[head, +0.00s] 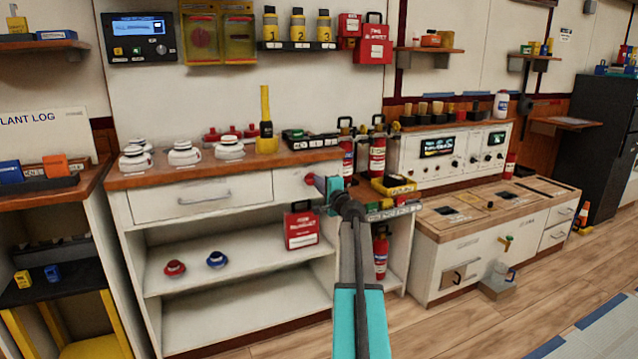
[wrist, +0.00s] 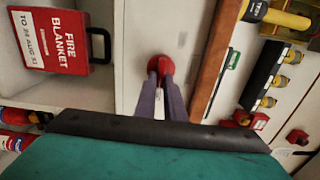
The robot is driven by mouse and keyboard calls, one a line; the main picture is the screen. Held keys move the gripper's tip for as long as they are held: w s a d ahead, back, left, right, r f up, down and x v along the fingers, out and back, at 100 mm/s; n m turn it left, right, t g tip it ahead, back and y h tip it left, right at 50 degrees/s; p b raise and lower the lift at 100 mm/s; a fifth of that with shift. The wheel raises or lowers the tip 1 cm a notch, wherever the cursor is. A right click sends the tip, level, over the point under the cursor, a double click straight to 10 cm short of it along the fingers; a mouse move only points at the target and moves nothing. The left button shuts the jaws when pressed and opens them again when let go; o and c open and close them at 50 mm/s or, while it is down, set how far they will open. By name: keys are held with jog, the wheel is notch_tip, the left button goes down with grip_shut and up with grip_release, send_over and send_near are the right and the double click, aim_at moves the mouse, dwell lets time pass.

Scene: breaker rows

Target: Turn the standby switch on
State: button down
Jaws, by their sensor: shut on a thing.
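A red rounded knob (wrist: 160,64) sits on the white cabinet front just under the wooden worktop edge. I cannot read a label that says whether it is the standby switch. My gripper (wrist: 161,76) is shut on this knob, with one finger on each side of it. A small pale label shows between the fingers, unreadable. In the head view the red knob (head: 310,179) is at the right end of the cabinet's upper front, partly hidden by my gripper (head: 317,182).
The wooden worktop (head: 225,172) bears white-topped round devices and a yellow-handled tool (head: 266,120). A red fire blanket box (head: 301,228) stands on the shelf below. Fire extinguishers (head: 377,153) and a white control panel (head: 452,155) are to the right.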

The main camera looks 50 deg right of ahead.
jog(key=shift+s+d, duration=0.1)
jog(key=c, duration=1.8)
grip_release()
jog(key=shift+c, duration=0.2)
jog(key=shift+s, duration=0.1)
jog(key=p+v, duration=0.2)
jog(key=v, duration=1.1)
jog(key=shift+s, duration=0.25)
jog(key=shift+f, duration=0.1)
